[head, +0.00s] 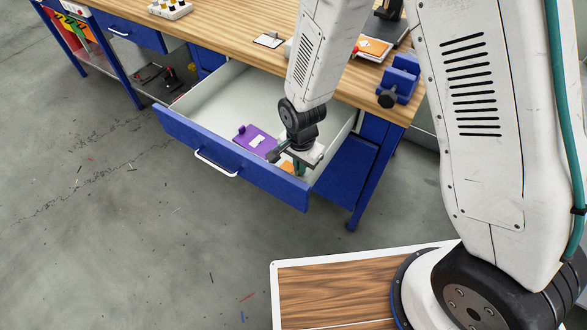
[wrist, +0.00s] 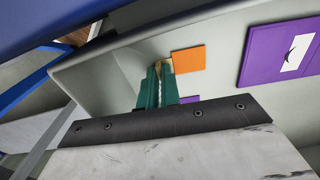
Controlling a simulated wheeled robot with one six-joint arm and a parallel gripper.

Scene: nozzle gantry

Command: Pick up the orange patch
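The orange patch (wrist: 188,60) lies flat on the pale floor of the open drawer. A small tan bit shows at the fingertips. Whether they are fully shut is unclear.
A purple piece with a white label (head: 256,140) lies in the drawer, left of my gripper. A smaller purple piece (wrist: 190,99) is partly hidden in the wrist view. The blue drawer front (head: 235,160) and drawer walls surround the gripper. The wooden worktop (head: 235,30) overhangs behind.

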